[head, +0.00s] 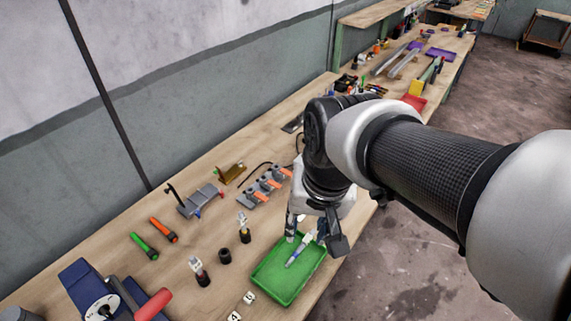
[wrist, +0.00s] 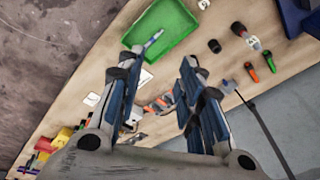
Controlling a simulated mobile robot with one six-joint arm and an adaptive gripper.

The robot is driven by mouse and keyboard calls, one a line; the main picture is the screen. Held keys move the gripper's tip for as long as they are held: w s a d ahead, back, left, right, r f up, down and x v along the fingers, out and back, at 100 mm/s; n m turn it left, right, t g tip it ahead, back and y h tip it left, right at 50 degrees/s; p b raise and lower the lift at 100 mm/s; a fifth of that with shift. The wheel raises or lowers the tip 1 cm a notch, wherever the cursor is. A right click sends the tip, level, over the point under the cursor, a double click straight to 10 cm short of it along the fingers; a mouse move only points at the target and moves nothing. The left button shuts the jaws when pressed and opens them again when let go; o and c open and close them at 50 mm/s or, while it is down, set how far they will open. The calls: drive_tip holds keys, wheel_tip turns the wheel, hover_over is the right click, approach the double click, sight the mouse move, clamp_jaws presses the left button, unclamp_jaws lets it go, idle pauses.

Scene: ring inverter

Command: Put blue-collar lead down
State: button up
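The lead (head: 299,250) is a thin pale stick with a blue collar. It appears to lie tilted across the green tray (head: 272,285), its upper end close to my gripper (head: 308,228). In the wrist view the lead (wrist: 154,39) shows at the tray's near edge, beyond my fingertips. My gripper (wrist: 158,75) has its two fingers wide apart, with nothing between the tips. The green tray also shows at the top of the wrist view (wrist: 172,14). My arm hides part of the bench behind the gripper in the head view.
Left of the tray stand a black ring (head: 225,256) and small labelled holders (head: 200,272). White number tags (head: 249,297) lie near the tray's left corner. A grey rack with orange parts (head: 265,185) is behind. Green (head: 145,246) and orange (head: 163,229) cylinders lie further left.

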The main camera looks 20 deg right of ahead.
drive_tip(key=s+r+n+t, duration=0.2)
drive_tip(key=s+n, duration=0.2)
drive_tip(key=s, duration=0.2)
drive_tip(key=shift+s, duration=0.3)
idle(0.9)
